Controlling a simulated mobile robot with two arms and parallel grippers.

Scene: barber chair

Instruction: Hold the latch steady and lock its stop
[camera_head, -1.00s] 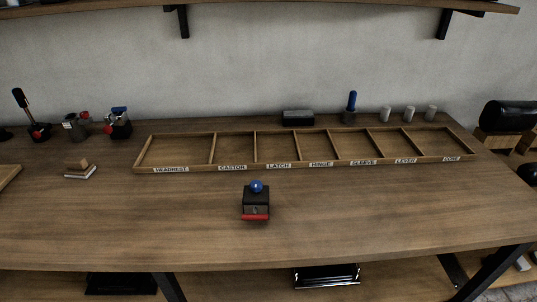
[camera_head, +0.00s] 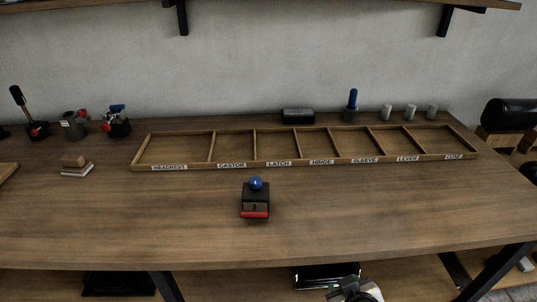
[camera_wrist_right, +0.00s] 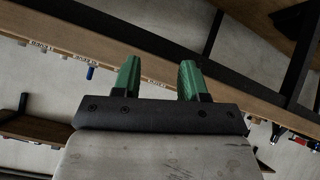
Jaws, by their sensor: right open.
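The latch (camera_head: 256,199) stands alone on the tabletop near the middle, in front of the labelled tray. It is a dark block with a blue ball knob (camera_head: 256,183) on top and a red bar (camera_head: 255,214), which looks like its stop, low on the front. My right gripper (camera_wrist_right: 158,78) shows two green fingers set apart with nothing between them in the right wrist view. Part of my right arm (camera_head: 355,290) shows at the bottom of the head view, below the table's front edge and well apart from the latch. My left gripper is not in view.
A wooden tray (camera_head: 232,165) with several empty labelled compartments lies behind the latch. Several small devices stand at the back left, and a blue-handled tool (camera_head: 351,105) and grey cylinders at the back right. The tabletop (camera_head: 380,205) around the latch is clear.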

